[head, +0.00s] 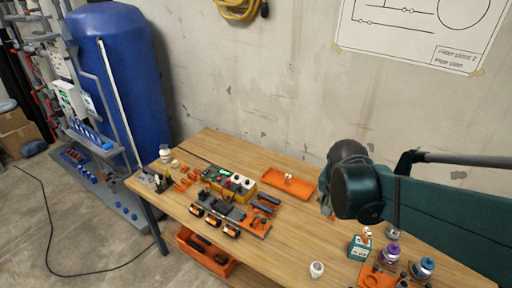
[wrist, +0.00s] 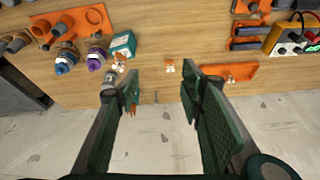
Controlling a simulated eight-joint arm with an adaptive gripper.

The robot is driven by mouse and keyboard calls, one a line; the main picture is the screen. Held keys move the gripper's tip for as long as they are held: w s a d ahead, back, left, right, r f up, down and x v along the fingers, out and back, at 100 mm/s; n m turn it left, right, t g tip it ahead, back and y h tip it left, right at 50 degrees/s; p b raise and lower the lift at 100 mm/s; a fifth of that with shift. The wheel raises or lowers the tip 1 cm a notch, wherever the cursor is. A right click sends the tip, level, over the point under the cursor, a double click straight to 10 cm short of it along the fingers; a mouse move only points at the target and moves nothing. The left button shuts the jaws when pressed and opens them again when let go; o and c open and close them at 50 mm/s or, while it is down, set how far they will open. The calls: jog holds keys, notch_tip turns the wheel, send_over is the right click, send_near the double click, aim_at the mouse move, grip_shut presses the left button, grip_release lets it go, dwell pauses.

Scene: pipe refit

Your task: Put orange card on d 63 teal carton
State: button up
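The teal carton (head: 359,247) stands on the bench at the right; in the wrist view the carton (wrist: 123,45) is left of the fingers. A small orange-and-white piece (head: 367,232) shows at its top rear edge; I cannot tell whether it touches. Another small orange-and-white piece (wrist: 170,67) lies on bare wood between the finger lines in the wrist view. No piece is clearly readable as the orange card. My gripper (wrist: 160,92) is open and empty above the bench's wall-side edge. In the head view, my arm mostly hides it.
An orange tray (head: 272,177) holding a small piece lies near the wall; it also shows in the wrist view (wrist: 228,71). Purple (head: 388,254) and blue-capped (head: 422,268) bottles stand beside the carton. A tester box (head: 240,184) and tools crowd the bench's left.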

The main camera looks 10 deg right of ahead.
jog(key=s+a+r+n+t+y, duration=0.1)
jog(key=s+a+r+n, duration=0.1)
jog(key=a, duration=0.3)
jog(key=s+a+r+n+t+y, duration=0.1)
jog(key=a+r+n, duration=0.2)
jog(key=a+n, duration=0.2)
jog(key=s+a+r+n+t+y, duration=0.1)
jog(key=s+a+r+n, duration=0.1)
jog(key=a, duration=0.4)
jog(key=shift+s+r+n+t, duration=0.15)
jog(key=shift+s+n+t, duration=0.2)
jog(key=shift+n, duration=0.35)
